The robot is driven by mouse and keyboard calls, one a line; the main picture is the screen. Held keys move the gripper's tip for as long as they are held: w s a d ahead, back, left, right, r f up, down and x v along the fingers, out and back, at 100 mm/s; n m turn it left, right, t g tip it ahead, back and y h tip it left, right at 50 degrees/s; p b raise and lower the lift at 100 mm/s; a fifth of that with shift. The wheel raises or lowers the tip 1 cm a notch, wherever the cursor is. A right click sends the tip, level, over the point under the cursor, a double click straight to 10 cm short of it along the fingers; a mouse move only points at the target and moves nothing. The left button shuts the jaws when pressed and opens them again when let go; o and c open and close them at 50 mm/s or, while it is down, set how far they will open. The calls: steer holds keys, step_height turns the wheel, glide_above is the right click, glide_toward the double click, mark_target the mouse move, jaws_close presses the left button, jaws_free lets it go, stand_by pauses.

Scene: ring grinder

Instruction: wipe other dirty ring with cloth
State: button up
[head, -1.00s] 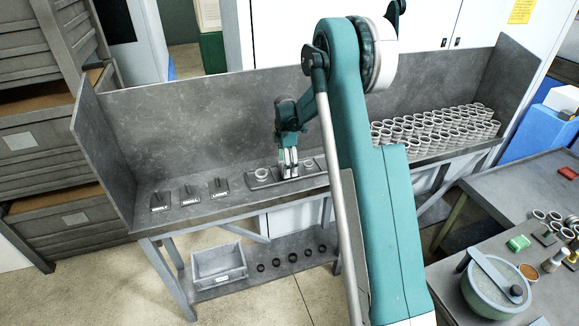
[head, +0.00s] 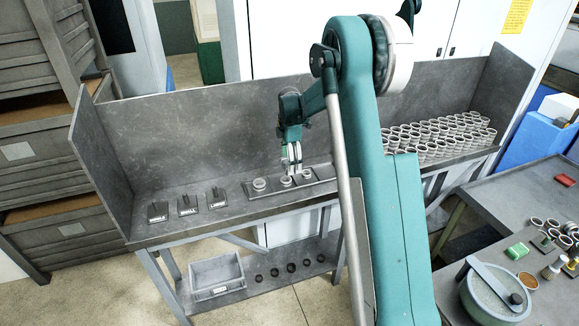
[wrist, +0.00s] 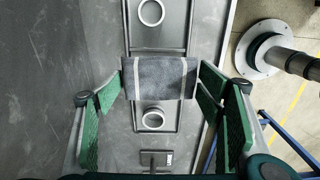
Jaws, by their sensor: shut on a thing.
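My gripper (head: 292,172) is over the tray (head: 325,172) on the grey bench. In the wrist view, its green-padded fingers (wrist: 159,78) are shut on a grey cloth (wrist: 159,80) with pale stripes, stretched between the tips. One pale ring (head: 260,184) sits at the tray's left; it is below the cloth in the wrist view (wrist: 153,118). Another ring (head: 307,174) sits at the right, above the cloth in the wrist view (wrist: 151,12). A small pale round thing (head: 286,181), apparently a ring, is under the fingers, hidden by the cloth in the wrist view. Dirt cannot be made out.
Several labelled stands (head: 188,206) are left of the tray. Many stacked rings (head: 440,138) fill the bench's right part. A back panel (head: 190,135) rises behind. A side table (head: 520,205) holds a round vessel (head: 492,297) and small items.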

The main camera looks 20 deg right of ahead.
steer(key=shift+r, duration=1.1)
